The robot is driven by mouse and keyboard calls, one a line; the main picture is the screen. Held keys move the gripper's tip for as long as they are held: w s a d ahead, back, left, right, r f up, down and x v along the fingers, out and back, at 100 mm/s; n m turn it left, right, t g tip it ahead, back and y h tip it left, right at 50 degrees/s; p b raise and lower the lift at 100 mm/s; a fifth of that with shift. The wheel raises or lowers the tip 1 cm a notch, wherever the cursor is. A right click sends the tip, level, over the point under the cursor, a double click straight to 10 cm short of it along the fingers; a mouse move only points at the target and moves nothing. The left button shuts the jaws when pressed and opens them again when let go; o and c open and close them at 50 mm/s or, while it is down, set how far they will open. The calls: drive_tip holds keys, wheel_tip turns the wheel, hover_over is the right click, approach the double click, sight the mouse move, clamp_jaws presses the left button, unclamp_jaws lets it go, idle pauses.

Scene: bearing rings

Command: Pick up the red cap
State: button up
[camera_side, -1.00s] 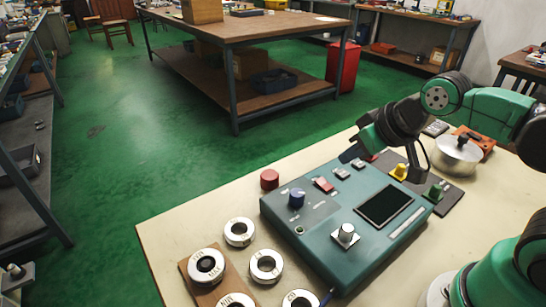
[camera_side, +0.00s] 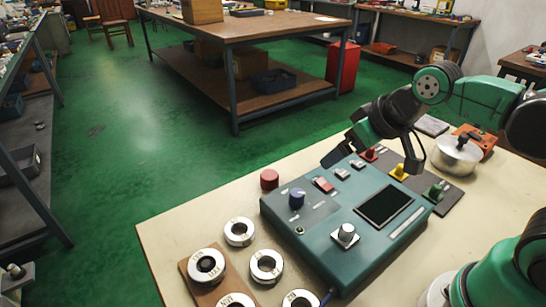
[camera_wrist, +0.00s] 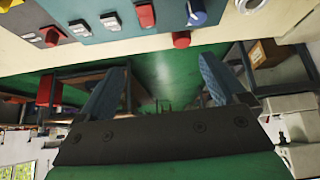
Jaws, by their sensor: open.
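A short red cylinder, the red cap (camera_side: 269,179), stands on the cream tabletop by the back left corner of the teal control box (camera_side: 335,225). It also shows in the wrist view (camera_wrist: 181,39), upper right of centre, beyond the fingertips. My gripper (camera_side: 334,154) is above the back edge of the box, to the right of the red cap and apart from it. In the wrist view my gripper (camera_wrist: 160,72) has its two blue-grey fingers spread wide with nothing between them.
The box carries a blue knob (camera_side: 297,197), switches and a screen. A dark strip (camera_side: 450,193) with red, yellow and green knobs lies behind it. Metal rings (camera_side: 239,232) lie at the front left. Tabletop around the red cap is mostly clear.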

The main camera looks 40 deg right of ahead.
drive_tip(key=w+a+r+n+g, duration=0.1)
drive_tip(key=w+n+g, duration=0.15)
drive_tip(key=w, duration=0.25)
drive_tip(key=n+g, duration=0.4)
drive_tip(key=n, duration=0.2)
hover_over(270, 174)
drive_tip(key=f, duration=0.8)
drive_tip(key=shift+s+f, duration=0.2)
drive_tip(key=shift+s, duration=0.05)
drive_tip(key=shift+w+a+f, duration=0.1)
drive_tip(key=shift+w+f, duration=0.1)
drive_tip(key=shift+f, duration=3.15)
drive_tip(key=c, duration=1.3)
drive_tip(key=shift+r, duration=0.15)
